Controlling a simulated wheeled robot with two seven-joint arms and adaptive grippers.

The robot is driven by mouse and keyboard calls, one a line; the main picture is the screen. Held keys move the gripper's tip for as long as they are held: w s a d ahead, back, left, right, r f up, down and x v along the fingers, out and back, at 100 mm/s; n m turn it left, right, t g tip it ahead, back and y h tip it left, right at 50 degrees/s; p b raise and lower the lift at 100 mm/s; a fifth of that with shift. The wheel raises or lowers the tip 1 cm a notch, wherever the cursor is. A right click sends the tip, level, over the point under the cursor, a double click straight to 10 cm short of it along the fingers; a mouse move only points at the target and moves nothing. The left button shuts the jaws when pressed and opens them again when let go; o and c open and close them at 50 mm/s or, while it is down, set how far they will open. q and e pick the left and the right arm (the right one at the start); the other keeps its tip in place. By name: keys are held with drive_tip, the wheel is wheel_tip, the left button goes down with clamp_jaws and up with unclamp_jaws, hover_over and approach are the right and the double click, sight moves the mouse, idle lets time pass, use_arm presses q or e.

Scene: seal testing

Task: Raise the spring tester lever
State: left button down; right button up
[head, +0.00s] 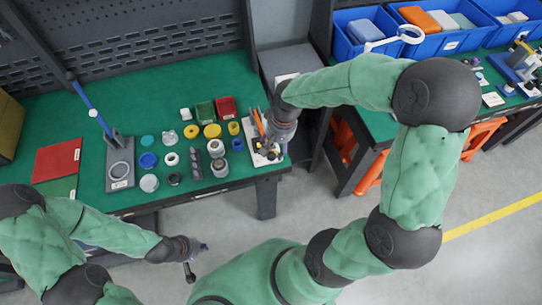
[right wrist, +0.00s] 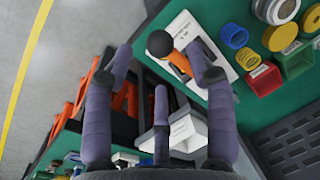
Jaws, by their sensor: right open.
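A small tester on a white base (head: 262,161) stands at the right front edge of the green table, with an orange lever (head: 258,122). In the right wrist view, the orange lever (right wrist: 180,63) ends in a black ball knob (right wrist: 160,43) beyond my fingertips. My right gripper (head: 276,128) is at this tester and hides part of it. In the right wrist view, my right gripper (right wrist: 160,72) is open, with its fingers spread on either side of the lever; contact is unclear. My left gripper (head: 190,254) is in front of the table, away from the tester; its fingers are unclear.
A grey device with a blue lever (head: 92,108) stands on the left of the table. Several rings and cylinders, a green bin (head: 204,113) and a red bin (head: 226,108) lie left of the tester. Blue crates (head: 366,32) stand on another table at the right.

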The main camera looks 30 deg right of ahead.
sight(272, 153)
drive_tip(key=f, duration=0.2)
drive_tip(key=f+b, duration=0.1)
drive_tip(key=f, duration=0.1)
drive_tip(key=a+f, duration=0.1)
drive_tip(key=f, duration=0.1)
drive_tip(key=shift+w+f, duration=0.2)
drive_tip(key=shift+w, duration=0.1)
clamp_jaws()
